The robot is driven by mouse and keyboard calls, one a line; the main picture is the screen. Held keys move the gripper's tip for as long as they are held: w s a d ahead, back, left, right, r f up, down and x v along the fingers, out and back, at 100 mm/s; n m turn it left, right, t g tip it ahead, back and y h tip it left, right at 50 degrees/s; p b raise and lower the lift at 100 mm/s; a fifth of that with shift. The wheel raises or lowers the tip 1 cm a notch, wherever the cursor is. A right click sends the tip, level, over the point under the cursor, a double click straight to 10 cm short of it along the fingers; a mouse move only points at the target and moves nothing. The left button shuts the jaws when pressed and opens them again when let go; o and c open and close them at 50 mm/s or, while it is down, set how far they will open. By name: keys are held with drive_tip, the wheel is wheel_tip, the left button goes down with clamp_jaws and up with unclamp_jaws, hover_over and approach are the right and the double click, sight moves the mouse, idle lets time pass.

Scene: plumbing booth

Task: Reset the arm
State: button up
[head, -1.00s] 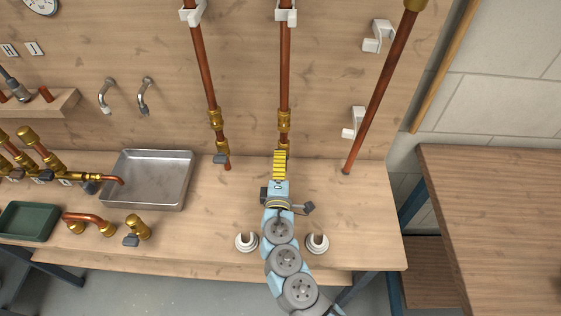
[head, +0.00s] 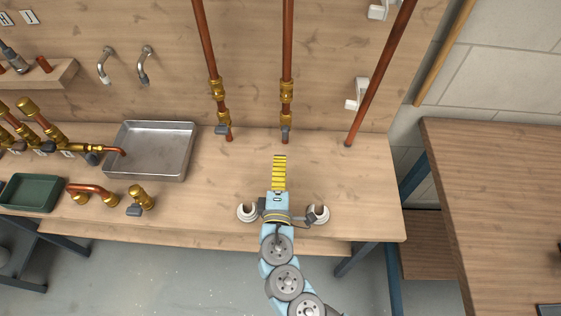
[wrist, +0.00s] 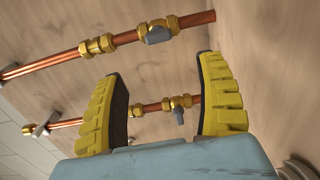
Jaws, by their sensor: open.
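My gripper (head: 279,172) reaches out over the middle of the bench in the head view, its yellow fingers pointing toward the back wall. In the wrist view my gripper (wrist: 163,100) has its two ribbed yellow fingers spread apart with nothing held between them. The middle copper pipe (head: 287,45) with brass fittings and a grey valve stands ahead of the fingertips, apart from them.
Other copper pipes stand left (head: 204,45) and right (head: 385,70). A metal tray (head: 150,150), green tray (head: 32,193), copper elbow (head: 92,191) and brass valve (head: 141,198) lie left. The bench's right side (head: 365,190) is clear.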

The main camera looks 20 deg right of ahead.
drive_tip(key=shift+s, duration=0.1)
idle(0.3)
drive_tip(key=shift+v, duration=1.7)
wheel_tip(320, 180, up, 13)
drive_tip(key=p, duration=1.1)
